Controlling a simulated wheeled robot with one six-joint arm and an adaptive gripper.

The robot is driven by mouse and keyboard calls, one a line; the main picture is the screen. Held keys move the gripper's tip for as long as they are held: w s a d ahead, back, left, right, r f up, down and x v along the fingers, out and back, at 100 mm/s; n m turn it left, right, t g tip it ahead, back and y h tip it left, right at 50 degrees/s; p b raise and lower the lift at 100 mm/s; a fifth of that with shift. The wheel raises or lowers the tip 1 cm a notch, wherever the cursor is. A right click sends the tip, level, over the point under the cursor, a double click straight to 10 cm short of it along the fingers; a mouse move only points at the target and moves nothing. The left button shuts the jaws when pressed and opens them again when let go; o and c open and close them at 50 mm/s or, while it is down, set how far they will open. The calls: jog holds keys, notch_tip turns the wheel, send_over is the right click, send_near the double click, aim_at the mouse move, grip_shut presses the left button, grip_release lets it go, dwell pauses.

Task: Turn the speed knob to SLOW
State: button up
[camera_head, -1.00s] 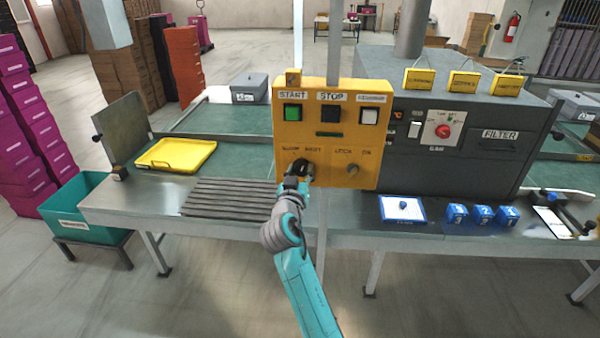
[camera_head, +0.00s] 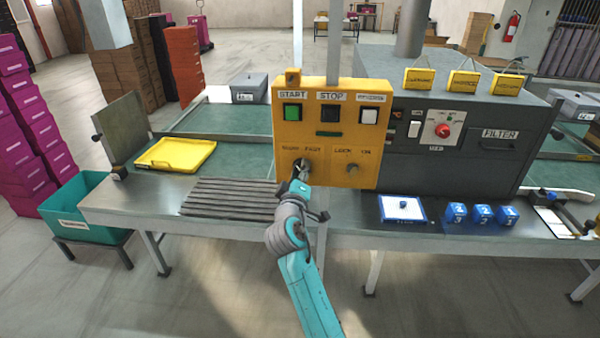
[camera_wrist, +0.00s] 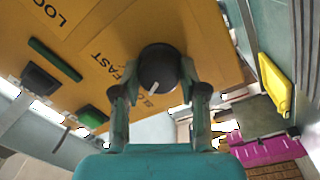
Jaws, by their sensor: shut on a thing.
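The speed knob (camera_wrist: 158,65) is round and black, with a white pointer line, on the yellow control panel (camera_head: 327,146). In the wrist view my gripper (camera_wrist: 159,78) has one finger on each side of the knob and is shut on it. The white line points down toward the SLOW label (camera_wrist: 150,101), which is partly hidden by a finger. The FAST label (camera_wrist: 124,76) lies to the left of the knob. In the head view my gripper (camera_head: 301,171) reaches the panel's lower left and hides much of the knob.
The panel also carries a lock switch (camera_head: 352,168), a green START button (camera_head: 292,112), a black STOP button (camera_head: 330,113) and a white button (camera_head: 368,116). A yellow tray (camera_head: 176,155) lies on the bench at left. A grey machine (camera_head: 455,150) stands behind at right.

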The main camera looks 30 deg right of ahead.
jog(key=shift+n, duration=0.8)
jog(key=o, duration=1.1)
jog(key=shift+o, duration=0.2)
jog(key=v, duration=1.2)
jog(key=shift+f, duration=0.15)
